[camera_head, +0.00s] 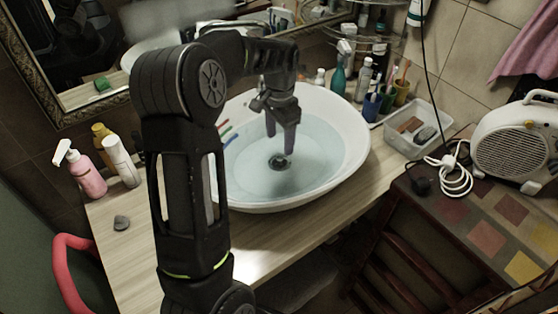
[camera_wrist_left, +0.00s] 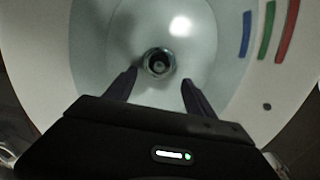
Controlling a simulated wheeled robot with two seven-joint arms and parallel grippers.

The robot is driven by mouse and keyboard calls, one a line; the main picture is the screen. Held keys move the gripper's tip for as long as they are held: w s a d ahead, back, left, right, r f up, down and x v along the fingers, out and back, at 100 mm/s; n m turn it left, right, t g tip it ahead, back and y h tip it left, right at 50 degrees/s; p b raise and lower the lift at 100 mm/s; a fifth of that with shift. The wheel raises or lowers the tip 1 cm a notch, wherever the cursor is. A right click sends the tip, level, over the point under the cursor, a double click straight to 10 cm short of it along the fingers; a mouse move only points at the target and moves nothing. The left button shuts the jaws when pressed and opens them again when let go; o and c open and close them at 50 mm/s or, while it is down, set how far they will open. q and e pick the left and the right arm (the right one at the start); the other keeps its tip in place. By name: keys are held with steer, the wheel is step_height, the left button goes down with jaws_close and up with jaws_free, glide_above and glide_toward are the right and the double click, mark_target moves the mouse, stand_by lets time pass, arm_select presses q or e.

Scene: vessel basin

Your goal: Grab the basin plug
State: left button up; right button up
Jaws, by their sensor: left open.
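The basin (camera_head: 345,165) is a white oval bowl on the counter with what looks like water in it. The basin plug (camera_head: 279,162) is a small dark round piece at the drain on the basin floor. In the left wrist view the plug (camera_wrist_left: 159,63) shows as a metallic ring with a dark centre. My left gripper (camera_head: 280,143) is open over the basin, its fingers pointing down toward the plug. In the wrist view the left gripper's fingertips (camera_wrist_left: 158,75) stand to either side of the plug, apart from it. My right gripper is not in view.
A pink pump bottle (camera_head: 86,175) and other bottles stand left of the basin. The front wooden counter (camera_head: 275,240) is mostly clear.

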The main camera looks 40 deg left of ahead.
mark_target(280, 157)
arm_select(q)
steer(key=shift+f, duration=0.85)
steer(key=shift+s+d, duration=0.1)
steer(key=shift+f+p, duration=0.35)
steer(key=shift+p, duration=0.1)
step_height(280, 157, down, 4)
steer(key=shift+r+p, duration=0.2)
steer(key=shift+p, duration=0.5)
steer(key=shift+f, duration=0.45)
steer(key=shift+c, duration=0.4)
jaws_close()
